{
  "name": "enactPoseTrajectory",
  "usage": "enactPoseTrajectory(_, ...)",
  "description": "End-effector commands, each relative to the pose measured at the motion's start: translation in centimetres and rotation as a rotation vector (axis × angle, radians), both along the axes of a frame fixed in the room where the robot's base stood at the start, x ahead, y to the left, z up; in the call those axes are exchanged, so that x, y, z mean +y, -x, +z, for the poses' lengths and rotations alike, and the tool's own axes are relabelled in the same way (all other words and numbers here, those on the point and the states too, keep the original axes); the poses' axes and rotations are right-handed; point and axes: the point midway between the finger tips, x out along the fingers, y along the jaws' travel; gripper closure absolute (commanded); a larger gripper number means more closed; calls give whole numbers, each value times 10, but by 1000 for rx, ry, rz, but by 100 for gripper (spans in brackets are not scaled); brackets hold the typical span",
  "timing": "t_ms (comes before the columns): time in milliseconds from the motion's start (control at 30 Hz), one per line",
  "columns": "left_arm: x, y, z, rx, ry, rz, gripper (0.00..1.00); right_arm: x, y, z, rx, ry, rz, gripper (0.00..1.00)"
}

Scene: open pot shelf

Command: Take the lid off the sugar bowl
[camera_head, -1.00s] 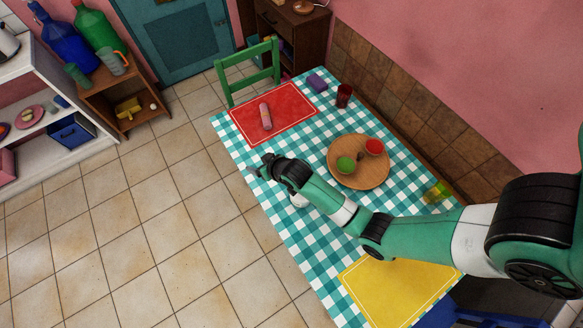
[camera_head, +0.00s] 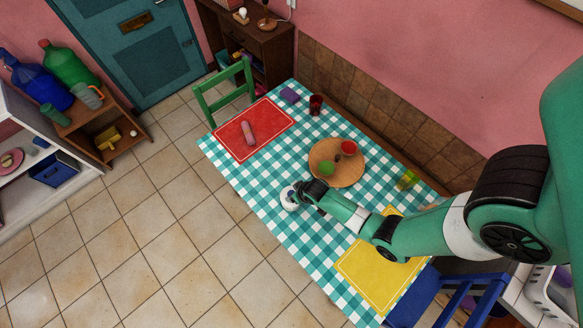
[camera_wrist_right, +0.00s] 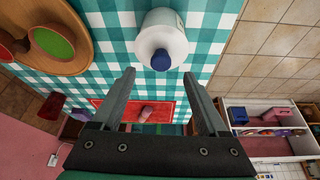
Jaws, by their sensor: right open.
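The white sugar bowl (camera_head: 287,201) stands near the table's front-left edge. In the right wrist view the bowl (camera_wrist_right: 170,28) shows large, with its white lid (camera_wrist_right: 150,44) on and a dark blue knob (camera_wrist_right: 161,61) on the lid. My right gripper (camera_wrist_right: 157,80) is open and empty, its two fingers apart and pointing toward the knob, without visible contact. In the head view the dark right wrist (camera_head: 314,190) is right beside the bowl and partly hides it. My left gripper is not in view.
A round wooden tray (camera_head: 350,176) with a green and a red bowl is close to my right wrist. A pink bottle (camera_head: 248,132) lies on the red mat (camera_head: 270,119). A dark red cup (camera_head: 316,104) and yellow-green glass (camera_head: 407,180) stand on the table. The floor beside the table is clear.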

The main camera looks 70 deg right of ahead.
Motion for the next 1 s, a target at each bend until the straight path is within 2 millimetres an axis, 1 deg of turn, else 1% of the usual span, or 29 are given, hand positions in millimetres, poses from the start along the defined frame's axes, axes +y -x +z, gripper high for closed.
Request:
enactPoseTrajectory(33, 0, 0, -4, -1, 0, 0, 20, -2, -2, -6, -2, 1, 0, 23)
enactPoseTrajectory(167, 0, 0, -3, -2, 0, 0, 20, -2, -3, -6, -1, 1, 0, 23)
enactPoseTrajectory(267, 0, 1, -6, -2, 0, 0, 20, -3, -5, -12, -1, 1, 0, 23)
enactPoseTrajectory(467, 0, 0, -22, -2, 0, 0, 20, -10, -16, -45, -1, 1, 0, 23)
enactPoseTrajectory(533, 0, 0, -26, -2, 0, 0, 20, -11, -18, -52, -1, 1, 0, 23)
enactPoseTrajectory(600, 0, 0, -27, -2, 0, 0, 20, -13, -20, -55, -2, 0, 0, 23)
enactPoseTrajectory(800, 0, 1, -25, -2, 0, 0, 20, -13, -20, -53, -3, 1, 1, 23)
enactPoseTrajectory(867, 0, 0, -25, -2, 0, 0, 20, -13, -20, -53, -3, 1, 1, 32)
enactPoseTrajectory(1000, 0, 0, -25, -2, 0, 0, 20, -13, -20, -53, -3, 1, 0, 57)
